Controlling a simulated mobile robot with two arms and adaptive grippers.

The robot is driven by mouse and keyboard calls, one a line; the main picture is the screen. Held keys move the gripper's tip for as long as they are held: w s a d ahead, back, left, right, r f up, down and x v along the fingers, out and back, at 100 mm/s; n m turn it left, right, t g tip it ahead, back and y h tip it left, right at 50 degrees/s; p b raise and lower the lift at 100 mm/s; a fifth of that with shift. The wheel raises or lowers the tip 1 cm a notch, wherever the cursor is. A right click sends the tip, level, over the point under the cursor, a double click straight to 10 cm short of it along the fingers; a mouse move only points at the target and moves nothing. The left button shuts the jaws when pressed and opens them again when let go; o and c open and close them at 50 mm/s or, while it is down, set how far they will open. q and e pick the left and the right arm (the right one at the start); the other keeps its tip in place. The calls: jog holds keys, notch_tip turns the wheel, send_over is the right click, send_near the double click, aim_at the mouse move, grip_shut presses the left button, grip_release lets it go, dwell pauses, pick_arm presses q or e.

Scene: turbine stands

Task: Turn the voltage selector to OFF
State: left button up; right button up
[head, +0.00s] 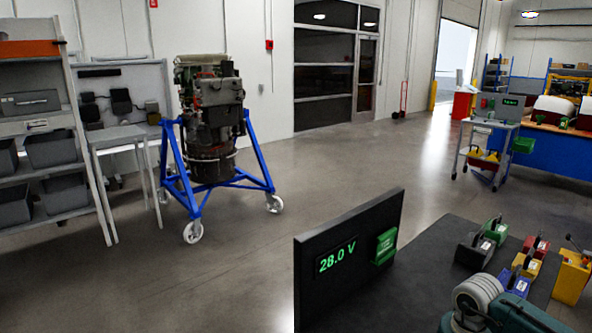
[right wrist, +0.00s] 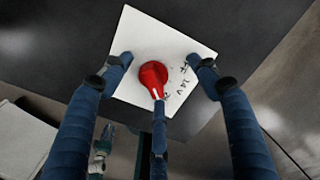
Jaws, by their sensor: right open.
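The voltage selector is a red round knob (right wrist: 153,76) on a white plate (right wrist: 137,28) in the right wrist view. Its white pointer mark faces the bottom of that picture, slightly right. Handwritten labels sit on the plate to the right of the knob; one seems to end in "4V", the others are too small to read. My right gripper (right wrist: 161,76) is open, with blue fingers spread left, right and below the knob, and nothing is gripped. A dark panel (head: 347,236) in the head view has a lit display (head: 337,257) reading 28.0 V. My left gripper is out of view.
A blue stand (head: 205,195) carries an engine at left. Open floor lies between.

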jog(key=shift+a+r+p, duration=0.1)
jog(key=shift+r+p, duration=1.5)
jog(key=shift+r, duration=0.9)
jog(key=c, duration=0.5)
jog(key=shift+c, duration=0.2)
jog(key=shift+w, duration=0.1)
